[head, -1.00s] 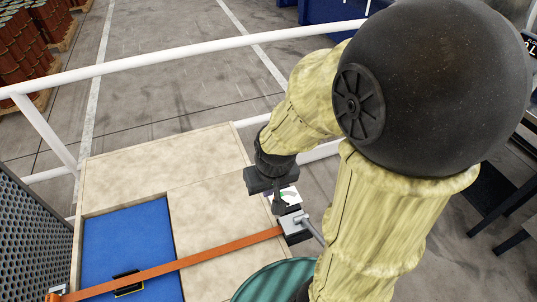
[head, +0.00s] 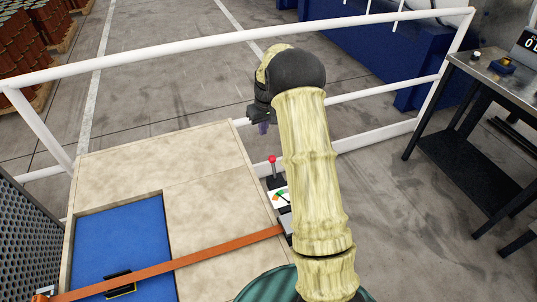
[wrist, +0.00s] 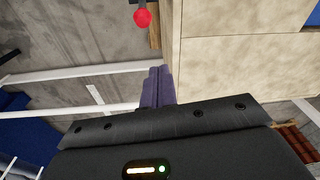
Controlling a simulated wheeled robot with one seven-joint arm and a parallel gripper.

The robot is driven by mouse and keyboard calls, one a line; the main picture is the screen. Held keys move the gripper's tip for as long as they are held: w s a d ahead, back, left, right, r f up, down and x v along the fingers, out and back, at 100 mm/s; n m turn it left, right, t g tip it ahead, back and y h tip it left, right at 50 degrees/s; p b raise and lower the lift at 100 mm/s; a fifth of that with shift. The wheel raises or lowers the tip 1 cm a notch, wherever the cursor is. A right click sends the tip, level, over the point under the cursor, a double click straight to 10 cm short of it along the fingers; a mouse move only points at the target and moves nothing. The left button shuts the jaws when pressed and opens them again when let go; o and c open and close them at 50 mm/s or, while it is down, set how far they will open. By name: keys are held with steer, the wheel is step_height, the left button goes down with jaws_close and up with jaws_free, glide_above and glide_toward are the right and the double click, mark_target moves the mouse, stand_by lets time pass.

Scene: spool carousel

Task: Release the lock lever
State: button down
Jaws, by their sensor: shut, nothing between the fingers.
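A lever with a red ball knob (head: 271,158) stands on a dark base at the right edge of the wooden board. Its red knob also shows at the top of the wrist view (wrist: 142,18). A white plate with a green and orange dial marking (head: 280,197) lies just in front of the lever. My gripper (head: 263,127) is beyond the lever in the head view, near the white railing, apart from the knob. In the wrist view its purple-grey fingers (wrist: 157,88) are together and empty. The lever's lower part is hardly visible in the wrist view.
An orange strap (head: 190,261) crosses the wooden board (head: 205,200) and a blue panel (head: 100,240). White railings (head: 190,44) run behind. A green round drum (head: 262,285) is at the front. A dark metal table (head: 500,80) stands at right.

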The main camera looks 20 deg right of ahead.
mark_target(274, 167)
steer(key=shift+w+d+f, duration=0.65)
steer(key=shift+w+f, duration=0.25)
steer(key=shift+f, duration=0.05)
steer(key=shift+f, duration=0.15)
steer(key=s+f+p, duration=0.3)
steer(key=f, duration=0.5)
steer(key=shift+f, duration=0.35)
steer(key=shift+w, duration=0.1)
